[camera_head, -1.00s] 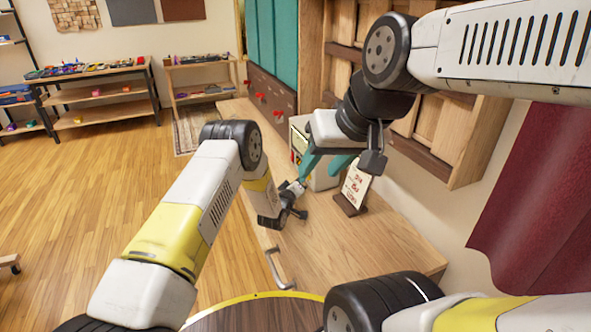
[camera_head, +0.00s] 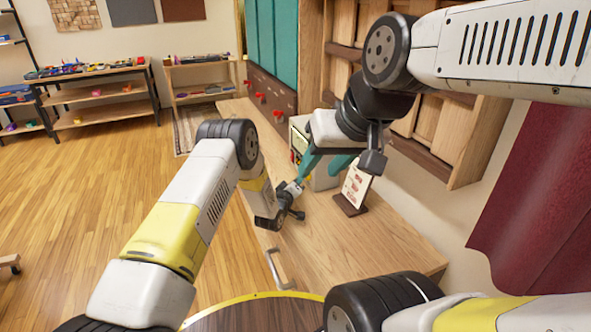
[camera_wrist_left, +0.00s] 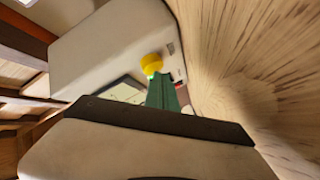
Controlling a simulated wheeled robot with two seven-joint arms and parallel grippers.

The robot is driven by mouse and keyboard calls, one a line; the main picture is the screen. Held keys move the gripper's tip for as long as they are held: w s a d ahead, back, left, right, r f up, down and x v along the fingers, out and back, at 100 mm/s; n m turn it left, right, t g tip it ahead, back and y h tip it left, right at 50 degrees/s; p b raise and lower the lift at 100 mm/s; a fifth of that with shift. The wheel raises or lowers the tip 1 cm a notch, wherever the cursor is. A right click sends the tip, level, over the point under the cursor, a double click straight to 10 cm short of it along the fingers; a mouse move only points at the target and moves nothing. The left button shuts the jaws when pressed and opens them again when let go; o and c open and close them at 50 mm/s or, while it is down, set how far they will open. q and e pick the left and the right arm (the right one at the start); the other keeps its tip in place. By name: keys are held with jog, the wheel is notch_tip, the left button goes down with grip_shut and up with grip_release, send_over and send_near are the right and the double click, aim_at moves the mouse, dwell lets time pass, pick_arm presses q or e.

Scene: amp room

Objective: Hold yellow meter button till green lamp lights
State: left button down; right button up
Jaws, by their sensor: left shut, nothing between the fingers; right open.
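The meter is a cream box (camera_head: 325,178) on the wooden bench, partly hidden behind my arms; it also shows in the left wrist view (camera_wrist_left: 112,48). Its yellow button (camera_wrist_left: 151,62) sticks out near the edge of the face. My left gripper (camera_wrist_left: 158,84) is shut, its teal fingers at the button's lower side; I cannot tell if they press it. A small bright green spot shows between button and fingertips; I cannot tell whether it is the lamp. My right gripper (camera_head: 318,172) is open in front of the meter, with its teal fingers spread.
A small sign (camera_head: 355,188) on a dark stand is right of the meter. The bench top (camera_head: 345,245) is bare nearer me. Red hooks (camera_head: 261,96) line the panel behind. A dark red curtain (camera_head: 535,200) hangs at right.

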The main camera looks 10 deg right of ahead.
pick_arm(q)
jog(key=shift+s+a, duration=0.1)
jog(key=shift+a, duration=0.4)
jog(key=shift+s+a, duration=0.25)
jog(key=shift+a, duration=1)
jog(key=shift+s+a, duration=0.2)
jog(key=shift+a, duration=1)
